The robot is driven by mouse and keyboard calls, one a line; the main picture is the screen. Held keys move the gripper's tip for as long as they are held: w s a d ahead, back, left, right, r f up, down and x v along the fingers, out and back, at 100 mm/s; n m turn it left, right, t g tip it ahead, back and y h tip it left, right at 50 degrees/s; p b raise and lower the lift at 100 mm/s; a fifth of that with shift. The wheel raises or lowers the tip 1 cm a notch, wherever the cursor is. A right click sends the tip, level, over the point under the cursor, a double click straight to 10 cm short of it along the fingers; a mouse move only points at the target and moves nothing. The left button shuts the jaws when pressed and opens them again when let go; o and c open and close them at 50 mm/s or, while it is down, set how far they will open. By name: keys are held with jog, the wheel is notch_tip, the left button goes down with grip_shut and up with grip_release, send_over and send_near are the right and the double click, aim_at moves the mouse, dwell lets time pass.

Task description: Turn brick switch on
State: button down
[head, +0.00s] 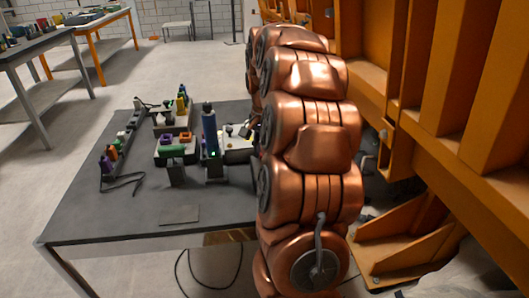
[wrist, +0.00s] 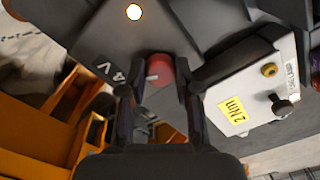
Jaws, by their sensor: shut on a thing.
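In the wrist view a red rounded part (wrist: 160,70) with a small pale mark sits on a dark block with a "4 V" label (wrist: 102,70). It may be the brick switch, but I cannot tell its on or off position. My gripper (wrist: 160,84) has one dark finger on each side of the red part and is shut on it. The fingertips hide its sides. In the head view my copper arm hides most of the gripper and the spot where it works, at the table's right side.
A white box with a yellow label (wrist: 234,108) and knobs stands right of my gripper. On the dark table (head: 150,220) stand a blue upright tool (head: 209,130), a power strip (head: 121,145) and small trays. An orange steel frame (head: 430,70) rises close on the right. The table's front is mostly clear.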

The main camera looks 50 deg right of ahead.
dwell(0.4)
jog(key=c, duration=0.8)
grip_release()
jog(key=shift+r, duration=0.15)
notch_tip(320, 180, up, 12)
dwell(0.6)
